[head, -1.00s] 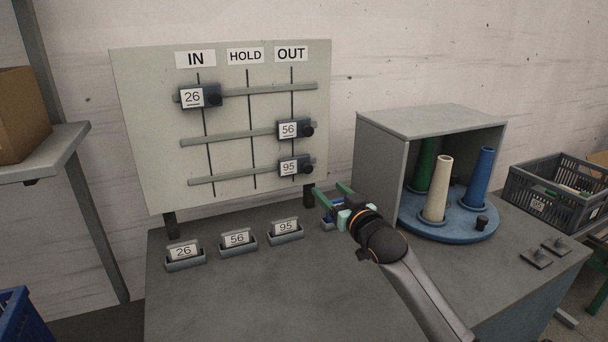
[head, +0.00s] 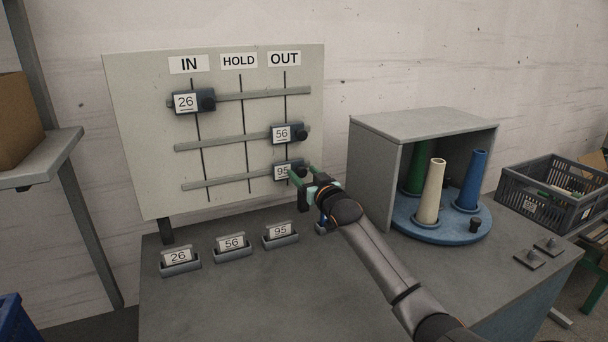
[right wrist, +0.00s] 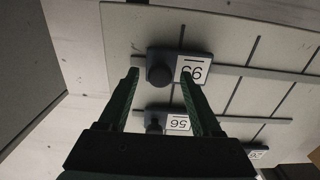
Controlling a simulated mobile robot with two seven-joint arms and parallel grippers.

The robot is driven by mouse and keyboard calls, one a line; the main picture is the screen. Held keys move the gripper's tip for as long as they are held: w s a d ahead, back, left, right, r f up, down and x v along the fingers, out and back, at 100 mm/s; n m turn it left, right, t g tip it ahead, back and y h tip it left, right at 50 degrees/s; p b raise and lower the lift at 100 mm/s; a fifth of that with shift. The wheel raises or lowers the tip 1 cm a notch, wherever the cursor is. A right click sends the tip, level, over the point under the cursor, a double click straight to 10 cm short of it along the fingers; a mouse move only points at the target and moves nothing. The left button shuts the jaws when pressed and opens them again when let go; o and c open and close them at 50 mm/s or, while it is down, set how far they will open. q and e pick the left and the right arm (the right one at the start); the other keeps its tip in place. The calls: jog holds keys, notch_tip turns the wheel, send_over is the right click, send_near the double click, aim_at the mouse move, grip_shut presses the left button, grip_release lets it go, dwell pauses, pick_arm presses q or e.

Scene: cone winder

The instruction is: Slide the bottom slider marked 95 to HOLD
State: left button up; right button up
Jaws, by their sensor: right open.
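The slider marked 95 (head: 282,172) is on the bottom rail (head: 225,182) of the upright board, at the OUT line. My right gripper (head: 303,176) is at its right end in the head view and hides part of it. In the right wrist view the 95 slider (right wrist: 180,68) and its dark round knob show between the open green fingers (right wrist: 160,78); I cannot tell whether they touch it. The HOLD label (head: 239,61) heads the middle line, left of the slider. My left gripper is not in view.
Slider 56 (head: 283,133) sits at OUT on the middle rail, close above. Slider 26 (head: 188,102) sits at IN on the top rail. Numbered card holders (head: 231,246) stand on the bench below. A grey cabinet (head: 420,121) with coloured cones stands to the right. The bottom rail is clear left of slider 95.

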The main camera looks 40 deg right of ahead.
jog(key=shift+w+d, duration=0.1)
jog(key=shift+w, duration=0.1)
jog(key=shift+c, duration=0.4)
grip_shut()
dwell(1.0)
